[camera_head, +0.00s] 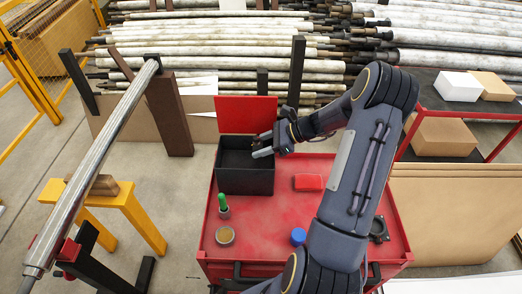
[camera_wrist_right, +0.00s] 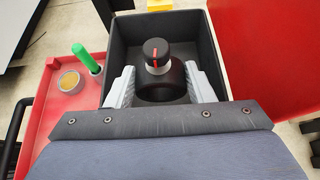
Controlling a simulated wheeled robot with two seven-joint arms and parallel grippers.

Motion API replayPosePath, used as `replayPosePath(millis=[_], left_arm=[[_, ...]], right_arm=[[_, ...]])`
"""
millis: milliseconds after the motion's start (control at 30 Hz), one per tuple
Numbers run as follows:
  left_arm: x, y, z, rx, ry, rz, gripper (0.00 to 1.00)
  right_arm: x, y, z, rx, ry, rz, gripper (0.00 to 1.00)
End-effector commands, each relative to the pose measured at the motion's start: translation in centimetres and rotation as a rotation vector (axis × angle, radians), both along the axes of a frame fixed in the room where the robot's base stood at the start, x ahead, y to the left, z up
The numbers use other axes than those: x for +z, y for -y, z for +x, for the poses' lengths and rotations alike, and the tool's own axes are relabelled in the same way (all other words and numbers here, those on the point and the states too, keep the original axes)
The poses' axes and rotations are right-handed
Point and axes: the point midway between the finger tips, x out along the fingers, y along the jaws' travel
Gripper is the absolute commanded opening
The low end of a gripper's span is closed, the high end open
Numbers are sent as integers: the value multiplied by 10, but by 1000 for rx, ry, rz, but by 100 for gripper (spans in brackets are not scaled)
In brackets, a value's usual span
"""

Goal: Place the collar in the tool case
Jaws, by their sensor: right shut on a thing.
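The tool case (camera_head: 245,182) is a black open box with its red lid (camera_head: 245,114) raised at the back. It stands on the red cart top. My right gripper (camera_head: 263,152) is over the case opening. In the right wrist view, its two pale fingers are shut on the dark round collar (camera_wrist_right: 160,90), with the case walls (camera_wrist_right: 205,50) around it. I cannot tell whether the collar touches the case floor. A black knob with a red line (camera_wrist_right: 156,50) shows just beyond the collar. In the head view the collar is hard to make out. My left gripper is not in view.
The red cart top (camera_head: 265,235) holds a green-handled tool (camera_head: 223,205), a round tin (camera_head: 225,236), a blue cap (camera_head: 298,236) and a red box (camera_head: 308,182). A long metal pipe (camera_head: 95,160) rests on stands at left. Cardboard boxes (camera_head: 445,136) sit at right.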

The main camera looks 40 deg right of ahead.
Motion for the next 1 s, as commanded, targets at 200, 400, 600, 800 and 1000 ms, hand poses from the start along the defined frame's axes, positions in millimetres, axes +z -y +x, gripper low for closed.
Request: replayPosePath(millis=[200,400,600,800,1000], left_arm=[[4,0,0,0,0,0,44],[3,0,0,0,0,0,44],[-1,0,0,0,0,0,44],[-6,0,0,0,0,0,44],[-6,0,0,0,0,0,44]], right_arm=[[-28,0,0,0,-1,2,24],[-30,0,0,0,0,0,24],[-34,0,0,0,-1,1,24],[-40,-1,0,0,-1,1,24],[-43,0,0,0,-2,1,49]])
